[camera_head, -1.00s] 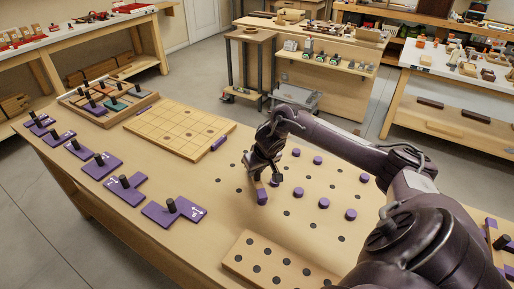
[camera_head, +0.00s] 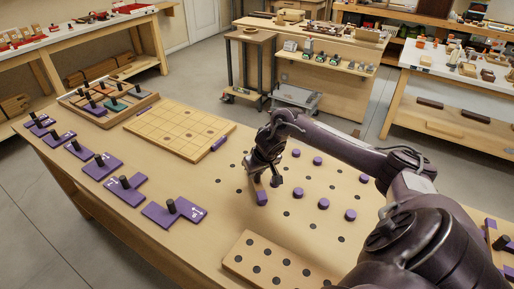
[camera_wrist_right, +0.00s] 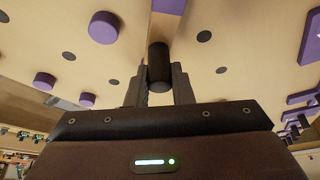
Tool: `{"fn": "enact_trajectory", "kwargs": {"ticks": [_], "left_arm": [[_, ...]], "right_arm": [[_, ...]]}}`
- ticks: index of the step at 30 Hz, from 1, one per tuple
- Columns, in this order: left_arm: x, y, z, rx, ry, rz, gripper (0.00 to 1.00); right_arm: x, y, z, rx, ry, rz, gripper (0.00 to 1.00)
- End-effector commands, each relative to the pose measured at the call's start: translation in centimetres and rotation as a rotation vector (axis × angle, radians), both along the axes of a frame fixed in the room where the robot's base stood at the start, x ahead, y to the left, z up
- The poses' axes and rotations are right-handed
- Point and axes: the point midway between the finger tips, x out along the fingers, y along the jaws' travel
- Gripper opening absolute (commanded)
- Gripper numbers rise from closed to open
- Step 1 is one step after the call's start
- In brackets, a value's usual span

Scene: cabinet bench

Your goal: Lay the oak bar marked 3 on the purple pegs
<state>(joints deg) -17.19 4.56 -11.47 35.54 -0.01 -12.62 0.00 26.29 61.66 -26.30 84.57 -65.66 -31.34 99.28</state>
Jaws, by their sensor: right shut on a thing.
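My right gripper (camera_head: 266,180) is shut on the black knob (camera_wrist_right: 158,62) of an oak bar (camera_wrist_right: 165,28) with a purple end (camera_head: 262,198). The bar is seen nearly end-on, and my gripper hides part of it. I cannot read its number or tell whether it touches the board. Several round purple pegs, such as a near one (camera_head: 324,203) and a far one (camera_head: 318,160), stand to the right of the gripper among dark holes. In the right wrist view, purple pegs (camera_wrist_right: 104,27) show left of the bar. My left gripper is not in view.
Several purple pieces with black knobs (camera_head: 172,206) line the bench's left edge. A tray of knobbed pieces (camera_head: 108,98) and a wooden grid board (camera_head: 180,128) lie behind them. A light board with dark holes (camera_head: 240,262) is at the front. My right arm covers the bench's right side.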

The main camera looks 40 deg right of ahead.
Motion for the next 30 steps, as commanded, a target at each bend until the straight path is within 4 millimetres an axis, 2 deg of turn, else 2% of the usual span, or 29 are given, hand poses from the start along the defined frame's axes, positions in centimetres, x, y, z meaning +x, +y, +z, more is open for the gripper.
{"fn": "enact_trajectory", "kwargs": {"ticks": [30], "left_arm": [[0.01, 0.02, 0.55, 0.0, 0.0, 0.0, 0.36]], "right_arm": [[0.0, 0.01, 0.0, 0.0, 0.0, 0.001, 0.0]]}}
